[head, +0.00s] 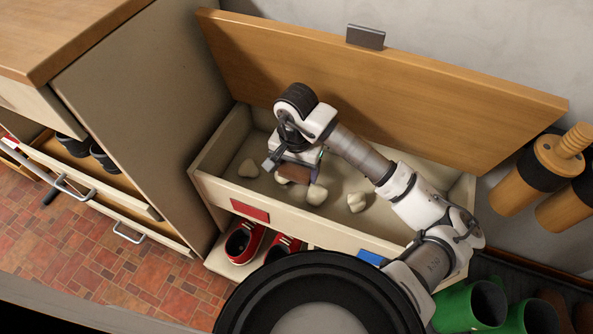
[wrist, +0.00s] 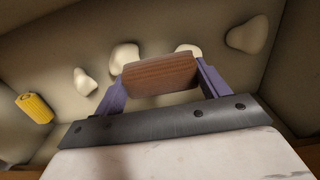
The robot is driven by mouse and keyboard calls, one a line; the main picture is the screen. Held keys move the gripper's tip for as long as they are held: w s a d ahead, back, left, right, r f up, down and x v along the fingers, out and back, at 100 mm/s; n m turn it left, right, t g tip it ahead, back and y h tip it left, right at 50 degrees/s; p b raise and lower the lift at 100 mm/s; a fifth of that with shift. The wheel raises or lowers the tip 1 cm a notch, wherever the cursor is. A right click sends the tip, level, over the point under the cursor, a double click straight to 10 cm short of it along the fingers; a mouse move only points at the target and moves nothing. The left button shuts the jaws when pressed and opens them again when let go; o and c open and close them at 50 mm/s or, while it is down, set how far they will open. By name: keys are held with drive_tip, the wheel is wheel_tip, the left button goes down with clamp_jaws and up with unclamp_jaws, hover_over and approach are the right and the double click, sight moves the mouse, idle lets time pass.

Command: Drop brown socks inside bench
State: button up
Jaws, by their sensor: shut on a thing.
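The brown socks (head: 293,172) look like a small brown block; they also show in the wrist view (wrist: 160,73). My gripper (head: 296,167) is shut on them, with one purple finger at each end of the bundle in the wrist view. The bench (head: 330,229) is an open cream box with its wooden lid (head: 390,85) raised. My gripper holds the socks over the inside of the box. I cannot tell how high above the floor they are.
Several cream lumps (head: 248,168) lie on the box floor, and a yellow ribbed thing (wrist: 35,108) shows in the wrist view. Red shoes (head: 243,243) stand below the bench front, green boots (head: 470,306) at right. A cabinet (head: 130,100) stands at left.

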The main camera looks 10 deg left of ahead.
drive_tip(key=shift+f, duration=0.4)
drive_tip(key=shift+f+b, duration=0.4)
drive_tip(key=shift+b, duration=0.2)
drive_tip(key=o, duration=1)
drive_tip(key=shift+r, duration=0.15)
drive_tip(key=shift+r+p, duration=0.5)
drive_tip(key=shift+p, duration=0.4)
wheel_tip(320, 180, up, 12)
drive_tip(key=shift+f+p, duration=0.2)
drive_tip(key=shift+p, duration=0.95)
